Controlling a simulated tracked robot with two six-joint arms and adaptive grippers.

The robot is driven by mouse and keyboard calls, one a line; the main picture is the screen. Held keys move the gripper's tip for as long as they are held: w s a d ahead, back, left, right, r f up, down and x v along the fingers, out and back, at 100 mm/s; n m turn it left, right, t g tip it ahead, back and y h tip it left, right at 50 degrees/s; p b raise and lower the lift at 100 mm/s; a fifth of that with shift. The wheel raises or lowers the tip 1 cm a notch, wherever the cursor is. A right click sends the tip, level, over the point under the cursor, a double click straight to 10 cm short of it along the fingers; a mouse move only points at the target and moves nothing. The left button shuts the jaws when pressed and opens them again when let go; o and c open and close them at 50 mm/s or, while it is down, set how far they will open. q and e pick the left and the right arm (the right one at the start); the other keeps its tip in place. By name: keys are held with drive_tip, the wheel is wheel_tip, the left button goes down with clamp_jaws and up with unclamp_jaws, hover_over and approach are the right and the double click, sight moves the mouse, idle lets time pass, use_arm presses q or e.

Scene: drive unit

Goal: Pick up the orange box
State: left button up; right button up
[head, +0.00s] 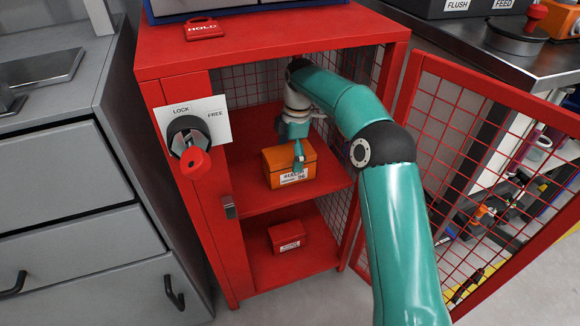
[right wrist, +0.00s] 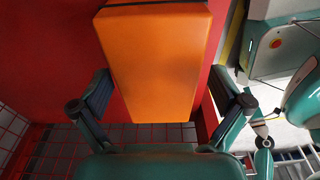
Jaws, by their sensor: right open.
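The orange box (head: 276,165) stands on the upper shelf of the open red cabinet, with a white label on its front. My right gripper (head: 298,158) reaches into the cabinet and is over the box in the head view. In the right wrist view the box (right wrist: 158,65) lies between the two spread fingers of the right gripper (right wrist: 160,84). A gap shows between each finger and the box, so the gripper is open and not holding it. The gripper hides part of the box's top and front in the head view. My left gripper does not show.
The red cabinet (head: 152,68) has mesh walls, and its mesh door (head: 490,86) stands open at the right. A red box (head: 287,238) sits on the lower shelf. A lock knob (head: 190,140) is on the left front post. A grey drawer unit (head: 60,180) stands at the left.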

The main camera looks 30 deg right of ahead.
wheel_tip(320, 180, down, 4)
drive_tip(key=shift+w+a+f+b, duration=0.1)
drive_tip(key=shift+w+a+b, duration=0.05)
drive_tip(key=shift+b, duration=0.9)
drive_tip(key=c, duration=1.4)
